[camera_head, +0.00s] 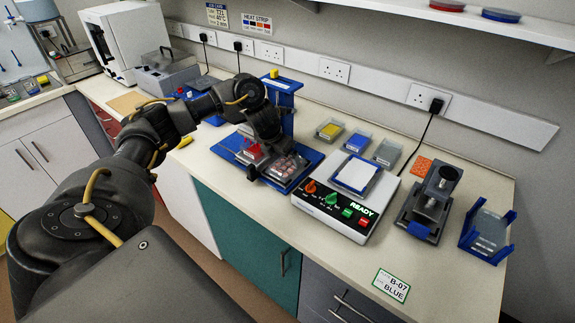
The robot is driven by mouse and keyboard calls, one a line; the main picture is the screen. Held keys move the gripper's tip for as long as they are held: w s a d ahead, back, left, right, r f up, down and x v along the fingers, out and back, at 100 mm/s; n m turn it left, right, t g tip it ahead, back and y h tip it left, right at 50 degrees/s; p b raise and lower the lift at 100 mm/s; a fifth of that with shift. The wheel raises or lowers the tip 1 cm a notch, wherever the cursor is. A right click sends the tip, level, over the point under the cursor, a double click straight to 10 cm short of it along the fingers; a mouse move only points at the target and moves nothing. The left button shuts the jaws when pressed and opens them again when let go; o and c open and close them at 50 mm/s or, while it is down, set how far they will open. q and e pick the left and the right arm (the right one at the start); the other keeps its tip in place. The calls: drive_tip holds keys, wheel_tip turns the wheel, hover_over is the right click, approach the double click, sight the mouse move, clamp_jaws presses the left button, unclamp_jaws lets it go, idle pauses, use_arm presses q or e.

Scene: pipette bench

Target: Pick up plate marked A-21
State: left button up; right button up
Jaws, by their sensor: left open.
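My left gripper (257,166) reaches down over the blue tray (226,153) and is open. A plate with red in it (250,150) lies on the tray close beside the gripper. A clear plate with pinkish round wells (287,169) lies on the tray just right of it. I cannot tell if a finger touches either plate. No marking A-21 is readable on any plate. More small plates stand behind: a yellow one (330,129), a blue one (357,141) and a grey one (387,152). My right gripper is out of view.
A white device reading READY (338,213) holds a white plate (356,173). A dark device (430,205), a blue holder (487,236) and a B-07 BLUE card (391,285) are at right. A blue stand (284,88) rises behind my gripper.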

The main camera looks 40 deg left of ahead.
sight(286, 165)
use_arm(q)
drive_tip(key=shift+w+f, duration=0.2)
drive_tip(key=shift+f, duration=0.15)
drive_tip(key=p+x, duration=0.2)
drive_tip(key=x, duration=0.2)
drive_tip(key=shift+a+f, duration=0.2)
drive_tip(key=shift+w+f, duration=0.15)
drive_tip(key=shift+f, duration=0.05)
drive_tip(key=c, duration=1)
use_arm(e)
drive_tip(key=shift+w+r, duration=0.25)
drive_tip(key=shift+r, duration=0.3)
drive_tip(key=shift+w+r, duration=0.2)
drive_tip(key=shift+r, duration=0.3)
use_arm(q)
drive_tip(key=shift+r, duration=0.1)
